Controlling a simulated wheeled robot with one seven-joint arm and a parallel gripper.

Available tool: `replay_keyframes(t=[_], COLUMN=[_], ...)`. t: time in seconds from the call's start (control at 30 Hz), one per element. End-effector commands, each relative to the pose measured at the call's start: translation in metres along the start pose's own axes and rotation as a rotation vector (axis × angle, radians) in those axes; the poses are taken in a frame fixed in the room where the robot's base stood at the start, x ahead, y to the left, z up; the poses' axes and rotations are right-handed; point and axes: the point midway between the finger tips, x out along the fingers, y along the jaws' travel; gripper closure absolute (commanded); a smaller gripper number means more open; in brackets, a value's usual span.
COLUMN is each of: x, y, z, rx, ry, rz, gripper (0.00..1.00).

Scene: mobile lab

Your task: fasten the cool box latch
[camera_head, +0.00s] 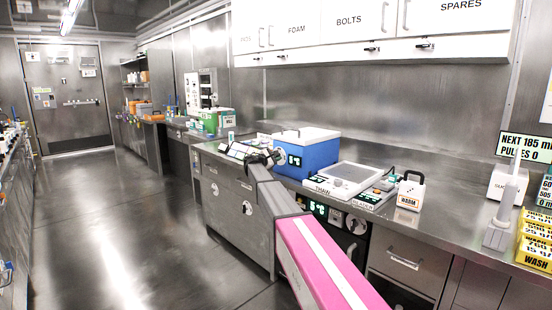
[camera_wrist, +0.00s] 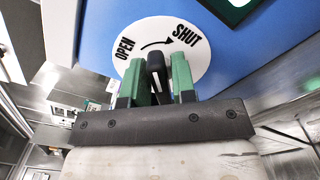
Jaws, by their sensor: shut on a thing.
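The cool box (camera_head: 308,158) is blue with a white lid, and the lid lies down on it. It stands on the steel counter. In the wrist view its blue front (camera_wrist: 245,58) carries a white disc (camera_wrist: 138,30) marked OPEN at left and SHUT at right, with an arrow from OPEN to SHUT. A black latch lever (camera_wrist: 155,66) sits at the disc, below the arrow. My gripper (camera_wrist: 157,72) has its green fingers shut on the lever, one on each side. The lever's pivot is hidden. In the head view my gripper (camera_head: 275,157) is at the box's front.
A white device (camera_head: 348,178) stands right of the box, and a small white WARM container (camera_head: 410,190) is farther right. Green and white containers (camera_head: 215,120) stand farther back. White wall cupboards (camera_head: 370,25) hang above the counter. The floor (camera_head: 130,210) at left is clear.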

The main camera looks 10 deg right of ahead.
Motion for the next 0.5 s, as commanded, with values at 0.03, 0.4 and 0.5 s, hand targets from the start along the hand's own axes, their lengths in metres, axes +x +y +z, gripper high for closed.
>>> replay_keyframes(t=[0.03,0.4,0.5], x=[-0.0004,-0.0005,-0.0005], y=[-0.0012,-0.0046,-0.0053], z=[0.0,-0.0008,-0.0012], rx=[0.042,0.388,0.471], ry=[0.0,0.0,0.0], rz=[-0.001,-0.002,-0.002], gripper=[0.99,0.99,0.99])
